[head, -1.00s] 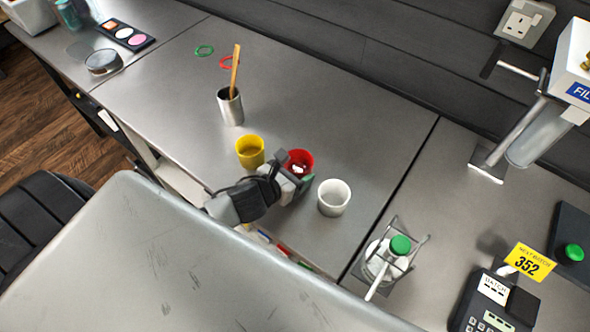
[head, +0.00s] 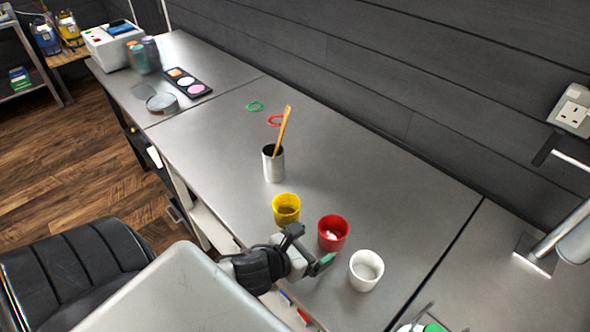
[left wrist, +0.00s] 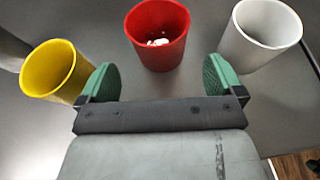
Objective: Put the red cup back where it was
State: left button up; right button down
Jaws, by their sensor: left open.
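The red cup (head: 333,233) stands upright on the grey worktop, between a yellow cup (head: 286,209) and a white cup (head: 366,270). Small white pieces lie inside it. My left gripper (head: 308,248) is open and empty, just on the near side of the red cup. In the left wrist view the red cup (left wrist: 158,38) stands beyond and between the two green finger pads (left wrist: 161,82), apart from both. The yellow cup (left wrist: 50,70) is close to the left pad, and the white cup (left wrist: 262,35) is beyond the right one. My right gripper is out of view.
A metal pot (head: 273,164) with a wooden stick stands behind the yellow cup. A green ring (head: 255,106) and a red ring (head: 276,120) lie farther back. A palette (head: 188,83) lies at the far left. The worktop right of the pot is clear.

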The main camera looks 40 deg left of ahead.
pick_arm(q)
jog(key=v, duration=0.6)
jog(key=shift+b, duration=0.4)
